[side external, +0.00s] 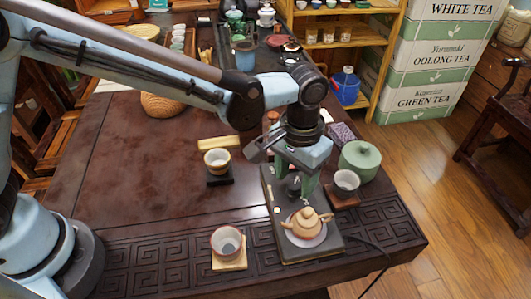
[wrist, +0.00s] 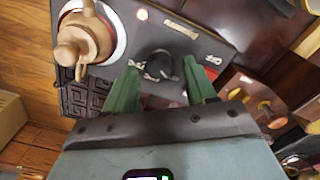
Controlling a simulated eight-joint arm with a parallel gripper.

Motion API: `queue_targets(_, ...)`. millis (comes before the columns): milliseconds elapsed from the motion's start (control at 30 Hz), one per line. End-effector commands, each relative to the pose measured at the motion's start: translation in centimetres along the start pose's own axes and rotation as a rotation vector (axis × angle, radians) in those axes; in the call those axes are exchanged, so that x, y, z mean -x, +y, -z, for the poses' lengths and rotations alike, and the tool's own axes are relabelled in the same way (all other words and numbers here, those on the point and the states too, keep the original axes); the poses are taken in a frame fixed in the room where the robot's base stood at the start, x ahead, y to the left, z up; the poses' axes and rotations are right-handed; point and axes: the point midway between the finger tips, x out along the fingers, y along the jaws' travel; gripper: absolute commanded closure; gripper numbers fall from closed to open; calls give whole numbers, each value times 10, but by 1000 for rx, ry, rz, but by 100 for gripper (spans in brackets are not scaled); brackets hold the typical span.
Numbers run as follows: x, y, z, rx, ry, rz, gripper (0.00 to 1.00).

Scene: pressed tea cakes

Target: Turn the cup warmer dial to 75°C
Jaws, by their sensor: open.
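The cup warmer (side external: 322,247) is a long dark slab on the table, also filling the top of the wrist view (wrist: 215,50). Its black round dial (wrist: 158,62) shows in the wrist view, with small white markings around it too blurred to read. I cannot tell the dial's setting. A tan clay teapot (side external: 307,222) sits on the warmer's pale round plate, also in the wrist view (wrist: 84,38). My gripper (side external: 295,190) points down over the warmer behind the teapot. Its green fingers are open in the wrist view (wrist: 161,68), one on each side of the dial; contact is not clear.
A cup on a wooden coaster (side external: 228,243) stands left of the warmer. Another cup (side external: 217,161) sits on a dark block behind it. The table's left middle is clear.

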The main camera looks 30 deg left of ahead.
Motion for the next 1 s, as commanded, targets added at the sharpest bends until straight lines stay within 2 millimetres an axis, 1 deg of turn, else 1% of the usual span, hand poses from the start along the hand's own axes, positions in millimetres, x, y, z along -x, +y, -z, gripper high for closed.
queue_targets(33, -5, 0, 0, 0, 0, 0, 44)
queue_targets(133, -10, 0, 0, 0, 0, 0, 44)
queue_targets(433, -11, 0, 0, 0, 0, 0, 44)
queue_targets(467, -11, 0, 0, 0, 0, 0, 47)
queue_targets(800, -11, 0, 0, 0, 0, 0, 99)
queue_targets(1000, -11, 0, 0, -11, 0, 0, 100)
